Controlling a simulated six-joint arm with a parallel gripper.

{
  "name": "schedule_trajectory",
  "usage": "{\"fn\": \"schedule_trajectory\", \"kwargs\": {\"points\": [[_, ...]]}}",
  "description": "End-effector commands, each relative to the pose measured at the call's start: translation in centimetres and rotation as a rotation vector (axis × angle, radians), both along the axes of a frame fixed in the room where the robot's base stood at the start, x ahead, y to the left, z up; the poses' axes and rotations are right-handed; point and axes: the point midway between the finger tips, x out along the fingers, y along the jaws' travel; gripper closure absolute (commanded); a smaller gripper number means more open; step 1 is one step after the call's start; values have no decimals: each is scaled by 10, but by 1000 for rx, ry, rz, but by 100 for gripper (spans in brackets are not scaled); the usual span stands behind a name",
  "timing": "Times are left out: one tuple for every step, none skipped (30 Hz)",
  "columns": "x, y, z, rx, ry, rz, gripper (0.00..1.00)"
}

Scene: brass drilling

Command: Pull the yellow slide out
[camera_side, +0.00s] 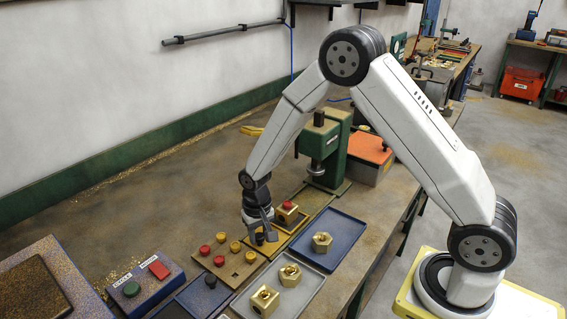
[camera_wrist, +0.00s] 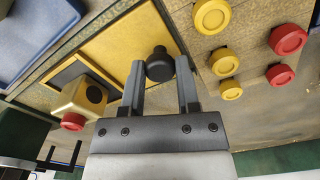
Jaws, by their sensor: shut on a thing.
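The yellow slide (camera_wrist: 128,45) is a flat yellow plate in the wrist view, with a black knob (camera_wrist: 159,66) at its right edge. My gripper (camera_wrist: 160,72) is shut on this knob, one finger on each side. In the side view my gripper (camera_side: 262,237) points down beside a brass block with a red cap (camera_side: 287,212), and the arm hides much of the slide. The brass block also shows in the wrist view (camera_wrist: 88,97), left of my fingers, beside a dark area with a yellow border.
A board (camera_side: 228,270) with red and yellow knobs lies just left of my gripper. A blue tray (camera_side: 345,231) and a grey tray (camera_side: 303,305) with brass parts lie to the right and front. A green press (camera_side: 333,170) stands behind. A button box (camera_side: 145,288) is at the front left.

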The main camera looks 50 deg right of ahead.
Motion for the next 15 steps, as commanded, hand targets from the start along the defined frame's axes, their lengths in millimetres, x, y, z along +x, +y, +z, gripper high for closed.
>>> {"fn": "schedule_trajectory", "kwargs": {"points": [[2, 6, 1, 6, -7, 2, 100], [2, 6, 1, 6, -7, 2, 100], [2, 6, 1, 6, -7, 2, 53], [2, 6, 1, 6, -7, 1, 44], [2, 6, 1, 6, -7, 1, 34], [2, 6, 1, 5, -5, 1, 24], [1, 5, 1, 5, -5, 1, 24], [1, 5, 1, 6, -5, 1, 24], [1, 5, 1, 5, -4, 1, 24], [1, 5, 1, 5, -4, 1, 24], [1, 4, 1, 4, -3, 2, 24], [1, 4, 1, 4, -3, 2, 24], [1, 4, 0, 4, -3, 2, 24], [1, 4, 0, 3, -2, 2, 24], [0, 4, 1, 4, -2, 2, 24]]}}
